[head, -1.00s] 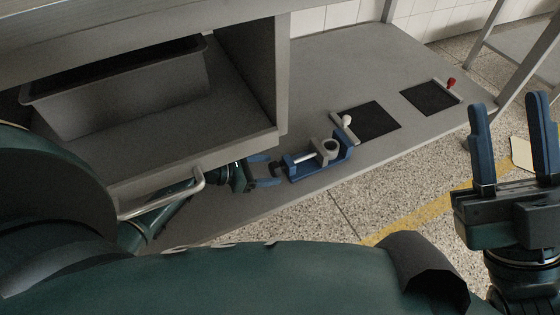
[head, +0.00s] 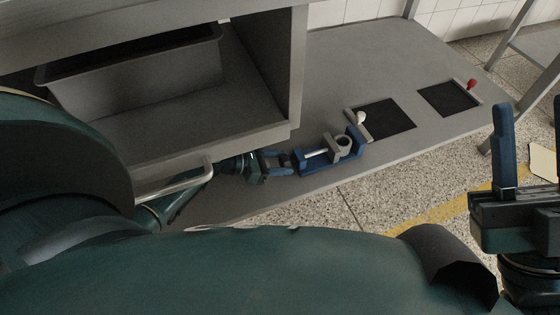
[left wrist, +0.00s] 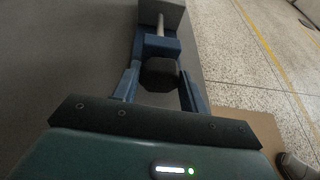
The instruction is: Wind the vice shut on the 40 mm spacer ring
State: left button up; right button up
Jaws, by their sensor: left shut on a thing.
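The vice (head: 322,163) has a blue body and lies on the grey bench board, with a light screw rod (head: 316,153) and a grey sliding jaw (head: 330,146). The grey spacer ring (head: 343,141) sits upright between that jaw and the blue end jaw (head: 358,137); any gap is too small to tell. My left gripper (head: 284,160) is shut on the vice's dark knob, at the screw's near end. The knob (left wrist: 160,73) shows between both blue fingers in the left wrist view. My right gripper (head: 530,103) is open and empty, at the right edge.
Two dark mats (head: 387,119) (head: 448,98) lie beyond the vice, with a white-knobbed lever (head: 359,118) and a red-knobbed lever (head: 472,85). A grey bin (head: 140,80) stands in the shelf at left. The board's front edge runs close to the vice.

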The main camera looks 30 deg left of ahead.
pick_arm(q)
jog(key=shift+d, duration=0.1)
jog(key=shift+c, duration=0.3)
jog(key=shift+s+m+t+y, duration=0.1)
jog(key=shift+m+t+y, duration=0.2)
jog(key=shift+m, duration=0.4)
jog(key=shift+d+m+t+y, duration=0.2)
jog(key=shift+m+t+y, duration=0.65)
jog(key=shift+m, duration=0.65)
jog(key=o, duration=1)
jog(key=shift+c, duration=0.2)
jog(key=shift+s+a, duration=0.1)
